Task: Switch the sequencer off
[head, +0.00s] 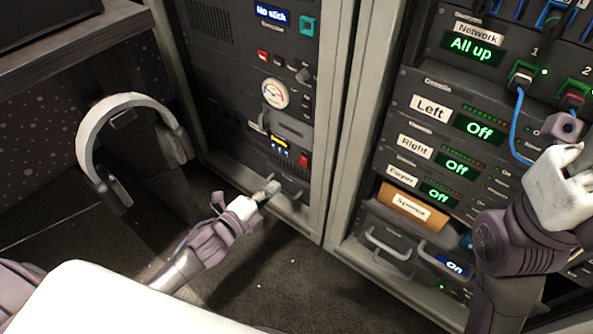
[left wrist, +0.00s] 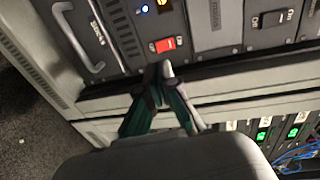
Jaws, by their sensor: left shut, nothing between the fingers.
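My left gripper (head: 268,190) is shut and empty, low in front of the left rack. In the left wrist view its fingertips (left wrist: 160,70) are just below a red rocker switch (left wrist: 166,45) on a dark panel; I cannot tell whether they touch. The head view shows a red switch (head: 304,159) beside a small lit display (head: 279,142), up and right of the gripper. No label clearly reads "sequencer". My right gripper (head: 563,127) is at the right rack, partly out of view; its fingers do not show clearly.
Handles (head: 290,187) jut from the left rack. A blue cable (head: 515,130) hangs there. Headphones (head: 128,145) hang at left. Floor between is clear.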

